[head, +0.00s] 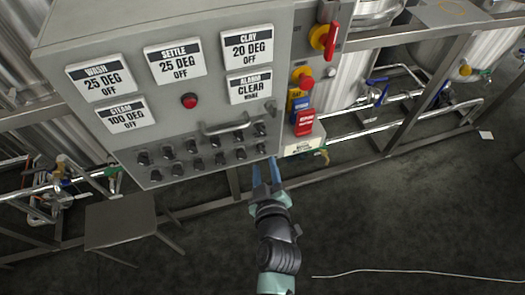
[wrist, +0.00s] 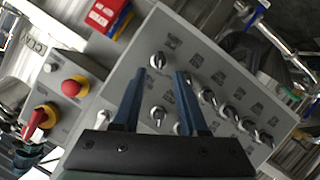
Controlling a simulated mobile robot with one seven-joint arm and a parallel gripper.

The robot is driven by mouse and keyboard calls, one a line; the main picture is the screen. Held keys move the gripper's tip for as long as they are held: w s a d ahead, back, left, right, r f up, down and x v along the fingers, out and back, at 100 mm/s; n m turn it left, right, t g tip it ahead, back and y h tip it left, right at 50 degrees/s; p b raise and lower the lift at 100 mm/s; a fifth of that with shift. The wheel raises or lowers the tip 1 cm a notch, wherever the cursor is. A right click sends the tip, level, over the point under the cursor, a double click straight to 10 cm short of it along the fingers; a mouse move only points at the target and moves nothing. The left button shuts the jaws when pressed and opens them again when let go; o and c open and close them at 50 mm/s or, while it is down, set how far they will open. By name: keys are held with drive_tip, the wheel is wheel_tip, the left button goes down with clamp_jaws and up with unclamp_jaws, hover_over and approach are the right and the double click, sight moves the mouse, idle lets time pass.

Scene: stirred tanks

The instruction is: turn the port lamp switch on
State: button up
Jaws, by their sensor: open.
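The grey control panel (head: 200,110) carries two rows of small dark rotary switches (head: 190,147) along its lower part. The labels beside them are too small to read, so I cannot tell which is the port lamp switch. My gripper (head: 268,168) is at the panel's lower right corner, below the rightmost switches. In the wrist view my gripper (wrist: 160,73) is open, with two blue fingers pointing at the panel. One switch (wrist: 157,61) shows just beyond and between the fingertips. Another switch (wrist: 157,113) shows between the fingers. No contact is visible; the gap is unclear.
A bar handle (head: 226,126) stands out above the switches. Red-and-yellow buttons (head: 302,77), a red-handled switch (head: 330,40) and a red box (head: 305,122) are to the right. A small table (head: 120,222) stands lower left. The floor at right is largely clear.

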sight(262, 153)
drive_tip(key=shift+x, duration=3)
drive_tip(key=shift+s, duration=0.1)
drive_tip(key=shift+c, duration=0.3)
clamp_jaws()
